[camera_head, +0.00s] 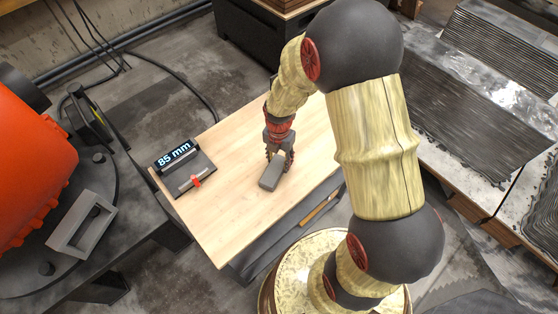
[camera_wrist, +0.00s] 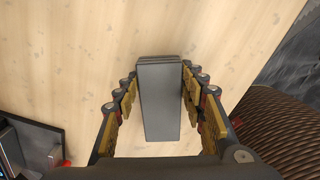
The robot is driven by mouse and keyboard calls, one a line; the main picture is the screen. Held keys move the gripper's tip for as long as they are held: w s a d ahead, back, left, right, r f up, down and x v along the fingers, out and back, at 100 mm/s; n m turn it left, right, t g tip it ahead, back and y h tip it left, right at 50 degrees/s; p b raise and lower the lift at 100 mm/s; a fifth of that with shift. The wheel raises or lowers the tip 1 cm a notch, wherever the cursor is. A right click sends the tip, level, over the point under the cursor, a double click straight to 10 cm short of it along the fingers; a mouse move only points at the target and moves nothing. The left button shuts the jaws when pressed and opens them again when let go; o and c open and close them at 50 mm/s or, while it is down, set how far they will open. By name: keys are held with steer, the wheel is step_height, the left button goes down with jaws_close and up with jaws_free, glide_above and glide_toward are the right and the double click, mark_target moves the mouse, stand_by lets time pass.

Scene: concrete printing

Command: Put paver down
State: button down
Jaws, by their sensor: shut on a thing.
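The paver is a small grey block (camera_head: 271,173) over the light wooden table (camera_head: 228,225) in the head view. In the wrist view the paver (camera_wrist: 160,100) stands between the two fingers with its long side running away from the wrist. My gripper (camera_head: 279,152) is shut on the paver, and its fingers also show in the wrist view (camera_wrist: 160,92). Its fingers lie along both sides of the paver. I cannot tell whether the paver's underside touches the table. The gripper hides the paver's near end.
A black device with a display reading "85 mm" (camera_head: 176,152) and a red part lies at the table's left. A wooden-handled tool (camera_head: 318,208) lies by the right edge. Bare tabletop surrounds the paver. A grey hollow frame (camera_head: 81,224) rests on the dark surface at left.

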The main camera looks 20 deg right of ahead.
steer(key=shift+f, duration=0.15)
steer(key=c, duration=1.1)
jaws_free()
steer(key=s+a+r+m+t+p, duration=0.15)
steer(key=r+m, duration=0.35)
steer(key=r, duration=0.8)
steer(key=s+r+m+t+p, duration=0.1)
steer(key=s+r+m+p, duration=0.15)
steer(key=r+m, duration=0.75)
steer(key=s+r+m+t, duration=0.1)
steer(key=s+r+m, duration=0.2)
steer(key=s+r, duration=0.1)
steer(key=s+r+m+t, duration=0.1)
steer(key=s+r+m, duration=0.3)
steer(key=r, duration=0.1)
steer(key=s+a+r+m+t, duration=0.1)
steer(key=s+r+m, duration=0.3)
steer(key=s+r, duration=0.1)
steer(key=shift+b, duration=0.4)
